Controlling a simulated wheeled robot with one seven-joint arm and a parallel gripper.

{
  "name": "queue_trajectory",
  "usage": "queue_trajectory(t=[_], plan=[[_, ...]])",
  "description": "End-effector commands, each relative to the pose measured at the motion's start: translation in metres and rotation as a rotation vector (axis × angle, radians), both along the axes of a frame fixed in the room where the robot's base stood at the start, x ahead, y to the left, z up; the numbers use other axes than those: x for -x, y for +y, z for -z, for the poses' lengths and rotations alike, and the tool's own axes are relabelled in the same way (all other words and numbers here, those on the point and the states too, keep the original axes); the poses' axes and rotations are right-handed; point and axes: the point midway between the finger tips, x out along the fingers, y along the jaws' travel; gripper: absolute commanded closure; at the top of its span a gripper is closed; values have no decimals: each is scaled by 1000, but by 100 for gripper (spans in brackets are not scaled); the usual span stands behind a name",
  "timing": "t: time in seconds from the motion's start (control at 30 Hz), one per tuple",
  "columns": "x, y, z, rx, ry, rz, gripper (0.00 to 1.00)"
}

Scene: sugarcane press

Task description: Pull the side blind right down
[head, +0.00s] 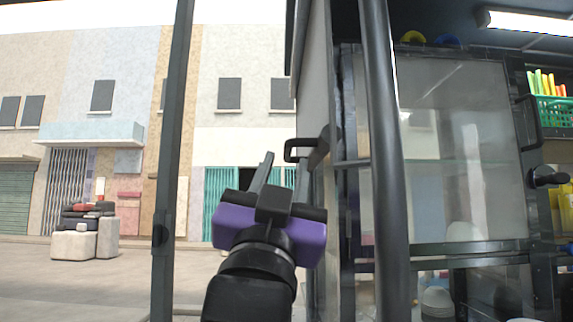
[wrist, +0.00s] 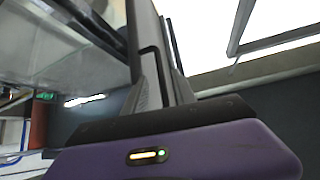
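The side blind (head: 314,75) is a pale grey panel seen nearly edge-on in the head view, hanging at the cart's left side. A black loop handle (head: 298,143) sticks out to the left at its lower end. My gripper (head: 285,165) has a purple body and points up and away, just below the handle. Its two fingers stand apart, with the right fingertip close to the handle. In the wrist view the dark handle (wrist: 152,52) shows at the fingertips (wrist: 163,85). I cannot tell whether they touch it.
A dark post (head: 172,160) stands left of my arm and a thick dark post (head: 385,160) stands right of it. Open street lies to the left, with a stacked pile (head: 86,232).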

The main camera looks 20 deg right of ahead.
Motion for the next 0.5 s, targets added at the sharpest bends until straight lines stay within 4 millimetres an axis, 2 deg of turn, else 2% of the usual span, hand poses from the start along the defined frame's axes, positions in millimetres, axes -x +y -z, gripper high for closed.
queue_trajectory(t=[0.03, 0.2, 0.5], plan=[[6, 4, 9, 2, 1, -2, 67], [23, 13, 27, 1, 1, -2, 67], [34, 17, 38, 0, 1, 1, 67]])
